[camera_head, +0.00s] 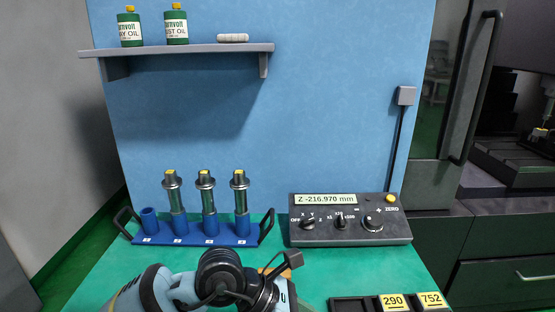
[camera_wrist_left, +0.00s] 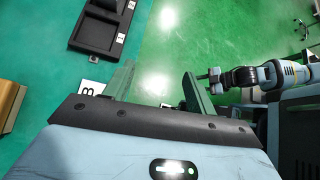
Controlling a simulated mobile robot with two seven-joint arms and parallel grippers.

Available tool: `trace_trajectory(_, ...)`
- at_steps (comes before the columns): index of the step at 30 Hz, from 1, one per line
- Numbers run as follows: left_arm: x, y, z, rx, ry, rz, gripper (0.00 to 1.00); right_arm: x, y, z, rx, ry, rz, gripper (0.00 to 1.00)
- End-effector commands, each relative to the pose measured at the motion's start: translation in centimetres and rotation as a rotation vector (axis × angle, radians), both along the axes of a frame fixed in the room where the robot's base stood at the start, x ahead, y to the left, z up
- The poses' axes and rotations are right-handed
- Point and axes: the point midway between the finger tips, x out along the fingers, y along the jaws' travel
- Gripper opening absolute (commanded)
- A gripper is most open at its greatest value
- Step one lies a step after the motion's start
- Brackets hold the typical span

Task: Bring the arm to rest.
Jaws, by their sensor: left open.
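In the left wrist view my left gripper (camera_wrist_left: 160,92) is open. Its two dark green-grey fingers stand apart with nothing between them, near the edge of the teal worktop. In the head view my left arm (camera_head: 155,290) comes in low from the left, bent at black joints in front of the blue rack; its fingers cannot be made out there. Another arm of mine (camera_wrist_left: 270,75) shows at the right of the wrist view, with a small dark end. Whether that end is open or shut cannot be told.
A blue rack (camera_head: 195,239) holds several metal holders. A grey readout box (camera_head: 350,234) shows Z -216.970 mm. A black tray (camera_head: 348,304) with yellow labels 290 and 752 lies at the front. It also shows in the wrist view (camera_wrist_left: 92,32). A shelf (camera_head: 190,49) carries oil bottles.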

Motion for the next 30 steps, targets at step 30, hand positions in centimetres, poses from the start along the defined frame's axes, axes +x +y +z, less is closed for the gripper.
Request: trace_trajectory(30, -3.6, 14.2, -10.3, -1.544, 1.968, 1.281, 0.56, 1.8, 0.0, 2.8, 0.000, -0.056, -0.001, 0.36)
